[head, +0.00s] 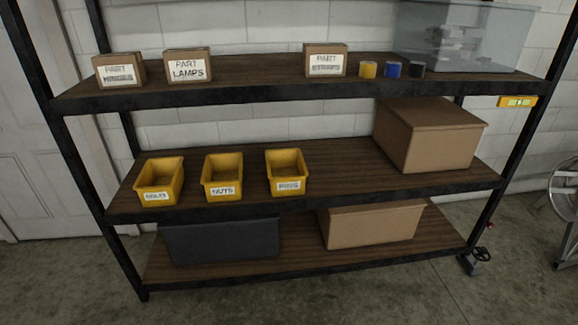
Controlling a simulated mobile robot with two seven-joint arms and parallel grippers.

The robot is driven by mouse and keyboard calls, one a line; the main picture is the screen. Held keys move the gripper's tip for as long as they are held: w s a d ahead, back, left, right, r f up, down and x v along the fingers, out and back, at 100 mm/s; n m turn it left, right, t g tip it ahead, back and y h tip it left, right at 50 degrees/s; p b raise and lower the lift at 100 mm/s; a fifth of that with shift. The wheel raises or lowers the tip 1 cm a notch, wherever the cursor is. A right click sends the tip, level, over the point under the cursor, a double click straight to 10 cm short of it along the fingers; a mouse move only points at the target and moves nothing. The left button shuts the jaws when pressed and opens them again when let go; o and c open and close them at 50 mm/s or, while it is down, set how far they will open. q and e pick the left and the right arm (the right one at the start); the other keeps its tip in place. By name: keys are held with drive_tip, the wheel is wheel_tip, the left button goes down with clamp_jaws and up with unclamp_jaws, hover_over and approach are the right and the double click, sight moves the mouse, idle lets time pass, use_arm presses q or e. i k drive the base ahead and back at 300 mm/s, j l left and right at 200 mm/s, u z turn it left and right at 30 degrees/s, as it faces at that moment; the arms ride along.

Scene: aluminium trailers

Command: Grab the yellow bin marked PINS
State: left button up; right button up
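The yellow bin marked PINS (287,173) stands upright on the middle shelf, the rightmost of three yellow bins in a row. Its white label faces me and its open top shows an empty-looking inside. To its left stand the yellow bin marked NUTS (222,178) and another yellow bin (160,181) whose label is hard to read, probably BOLTS. The three bins stand apart with small gaps between them. Neither of my grippers shows in the head view.
A large cardboard box (428,135) stands right of the bins, with bare middle shelf (345,165) between. Above, the top shelf (240,84) holds small labelled boxes, tape rolls and a clear tub (470,35). Below are a dark bin (222,241) and another cardboard box (371,226).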

sight(287, 171)
drive_tip(key=i+j, duration=0.15)
drive_tip(key=i, duration=0.3)
drive_tip(key=i+j+z, duration=0.1)
drive_tip(key=i, duration=0.35)
drive_tip(key=i+j+z, duration=0.1)
drive_tip(key=i, duration=0.35)
drive_tip(key=i+j, duration=0.3)
drive_tip(key=i, duration=0.15)
drive_tip(key=i+j+z, duration=0.1)
drive_tip(key=i, duration=0.35)
drive_tip(key=j+z, duration=0.15)
drive_tip(key=j, duration=0.15)
drive_tip(key=l+u, duration=0.15)
